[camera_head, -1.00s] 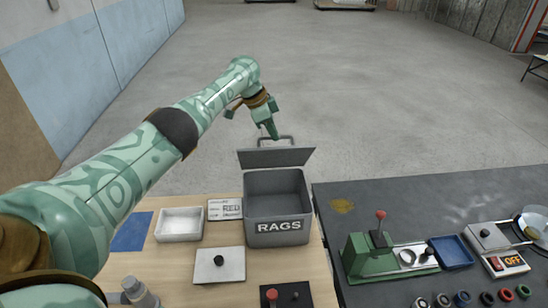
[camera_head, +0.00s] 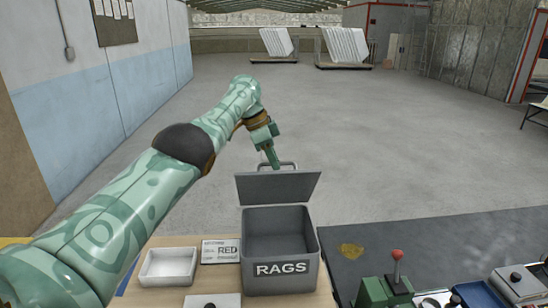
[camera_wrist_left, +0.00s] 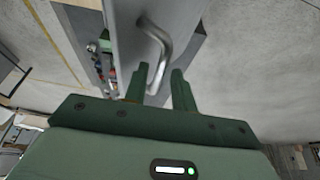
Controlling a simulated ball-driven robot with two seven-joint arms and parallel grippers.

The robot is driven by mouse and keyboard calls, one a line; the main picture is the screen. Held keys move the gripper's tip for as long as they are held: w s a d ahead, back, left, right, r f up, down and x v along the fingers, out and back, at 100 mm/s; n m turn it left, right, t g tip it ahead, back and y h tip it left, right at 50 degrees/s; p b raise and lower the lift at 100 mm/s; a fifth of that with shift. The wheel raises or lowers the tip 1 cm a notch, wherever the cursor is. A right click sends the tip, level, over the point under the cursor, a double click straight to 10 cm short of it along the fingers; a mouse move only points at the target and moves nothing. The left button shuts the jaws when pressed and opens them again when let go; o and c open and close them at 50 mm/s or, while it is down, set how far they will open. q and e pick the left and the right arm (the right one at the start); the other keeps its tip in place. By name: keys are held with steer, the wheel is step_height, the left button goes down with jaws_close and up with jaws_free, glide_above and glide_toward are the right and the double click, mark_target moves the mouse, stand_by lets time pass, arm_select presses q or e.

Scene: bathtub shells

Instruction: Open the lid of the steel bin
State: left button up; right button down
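The steel bin (camera_head: 281,268) is a grey box labelled RAGS on the wooden bench. Its lid (camera_head: 277,188) stands raised at the back, tilted up, with the inside of the bin showing. A bar handle (camera_head: 289,164) sticks out past the lid's upper edge; it also shows in the left wrist view (camera_wrist_left: 158,42). My left gripper (camera_head: 271,163) is at this handle, behind the lid. In the left wrist view its two fingers (camera_wrist_left: 159,88) are apart, with one end of the handle between them and a gap visible. My right gripper is not in view.
A white tray (camera_head: 168,267) and a RED sign plate (camera_head: 220,251) lie left of the bin. A dark table at right holds a green lever press (camera_head: 386,291) and a blue tray (camera_head: 478,295). Open floor lies behind the bin.

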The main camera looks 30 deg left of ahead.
arm_select(q)
steer(key=shift+w+a, duration=0.15)
steer(key=shift+w, duration=0.15)
steer(key=shift+s+r, duration=0.1)
steer(key=shift+r, duration=0.15)
steer(key=v, duration=0.2)
steer(key=shift+r+p, duration=0.3)
steer(key=shift+p, duration=0.1)
steer(key=p+v, duration=1)
steer(key=v, duration=0.3)
steer(key=shift+a, duration=0.25)
steer(key=shift+f, duration=0.1)
